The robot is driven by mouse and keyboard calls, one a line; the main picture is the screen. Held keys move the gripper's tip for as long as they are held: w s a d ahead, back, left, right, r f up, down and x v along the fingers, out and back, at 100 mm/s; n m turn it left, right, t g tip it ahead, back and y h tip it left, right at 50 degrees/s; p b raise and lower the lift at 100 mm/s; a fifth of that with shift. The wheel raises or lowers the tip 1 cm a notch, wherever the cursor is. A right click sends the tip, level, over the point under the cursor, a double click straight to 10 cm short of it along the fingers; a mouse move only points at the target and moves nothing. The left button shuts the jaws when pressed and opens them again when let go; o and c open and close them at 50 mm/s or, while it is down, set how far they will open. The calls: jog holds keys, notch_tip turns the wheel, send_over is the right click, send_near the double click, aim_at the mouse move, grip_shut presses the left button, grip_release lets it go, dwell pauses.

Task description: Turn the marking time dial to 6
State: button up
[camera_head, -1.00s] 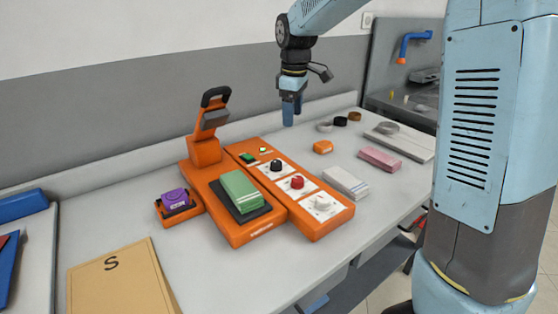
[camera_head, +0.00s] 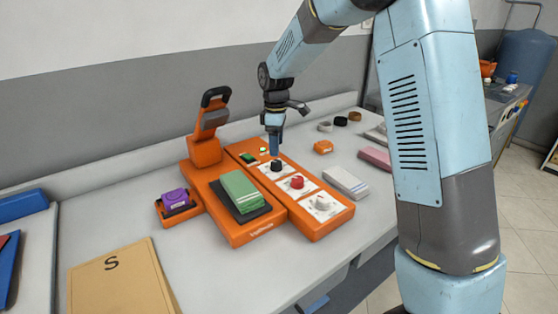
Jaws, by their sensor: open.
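The orange marking machine (camera_head: 257,230) stands on the grey counter. Its control strip carries a black dial (camera_head: 277,166), a red dial (camera_head: 297,182) and a white dial (camera_head: 322,202), each on a white plate. The labels are too small to read, so I cannot tell which dial is the marking time dial or where it points. My gripper (camera_head: 275,153) points down just above and behind the black dial, near the far end of the strip. It is open and empty. Its fingertips appear very close to the black dial; I cannot tell whether they touch it.
A white stack (camera_head: 345,183), an orange block (camera_head: 323,147) and a pink block (camera_head: 375,158) lie to the right.

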aim_at(276, 161)
notch_tip(276, 161, down, 6)
jog(key=shift+f, duration=0.25)
jog(key=c, duration=1)
jog(key=shift+d, duration=0.2)
jog(key=shift+c, duration=0.2)
jog(key=shift+a+r, duration=0.1)
